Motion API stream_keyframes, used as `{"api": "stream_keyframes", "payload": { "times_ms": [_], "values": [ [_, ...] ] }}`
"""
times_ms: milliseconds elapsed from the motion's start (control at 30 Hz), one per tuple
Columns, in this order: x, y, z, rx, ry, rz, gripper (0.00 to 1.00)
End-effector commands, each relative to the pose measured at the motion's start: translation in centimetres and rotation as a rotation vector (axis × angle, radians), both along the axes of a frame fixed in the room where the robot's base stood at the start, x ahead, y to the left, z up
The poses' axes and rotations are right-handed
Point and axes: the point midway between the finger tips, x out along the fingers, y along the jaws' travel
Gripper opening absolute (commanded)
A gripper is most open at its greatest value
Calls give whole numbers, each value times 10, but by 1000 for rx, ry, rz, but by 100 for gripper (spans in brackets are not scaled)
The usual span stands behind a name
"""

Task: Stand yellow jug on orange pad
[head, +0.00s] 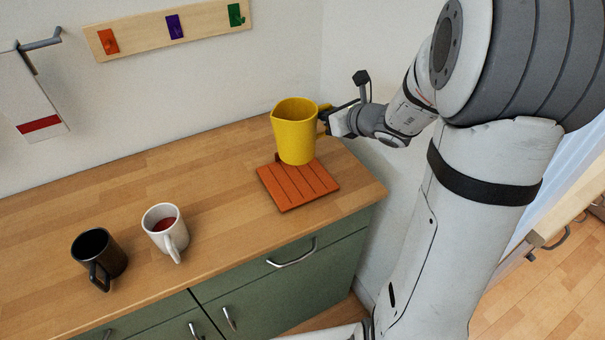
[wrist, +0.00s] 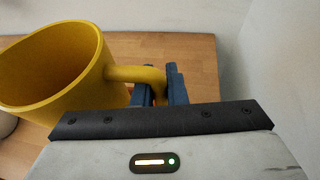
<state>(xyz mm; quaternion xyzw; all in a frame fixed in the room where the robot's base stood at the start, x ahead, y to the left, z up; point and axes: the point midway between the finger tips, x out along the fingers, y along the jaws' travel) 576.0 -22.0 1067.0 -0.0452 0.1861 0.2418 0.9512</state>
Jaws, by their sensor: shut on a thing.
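The yellow jug (head: 295,132) is upright in the head view, over the back part of the orange pad (head: 290,196). Whether its base touches the pad or hangs just above it, I cannot tell. My gripper (head: 327,121) is at the jug's right side, shut on its handle. In the wrist view the jug (wrist: 55,70) fills the left side, and its inside looks empty. The blue fingers of my gripper (wrist: 160,88) close around the handle there. The slatted pad lies flat on the wooden counter near its right end.
A white mug (head: 160,222) with red contents and a black mug (head: 98,252) stand to the left on the counter (head: 200,180). A hook rail (head: 165,30) is on the wall behind. Counter between mugs and pad is clear.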

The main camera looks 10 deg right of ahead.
Motion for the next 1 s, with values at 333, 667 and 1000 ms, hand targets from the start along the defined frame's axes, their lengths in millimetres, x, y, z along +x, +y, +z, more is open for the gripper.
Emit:
{"api": "stream_keyframes", "payload": {
  "times_ms": [333,667,1000],
  "values": [
    [0,-1,-52,1,3,-1,0],
    [0,-1,-89,0,1,-3,0],
    [0,-2,-92,0,0,-3,0]
  ]
}}
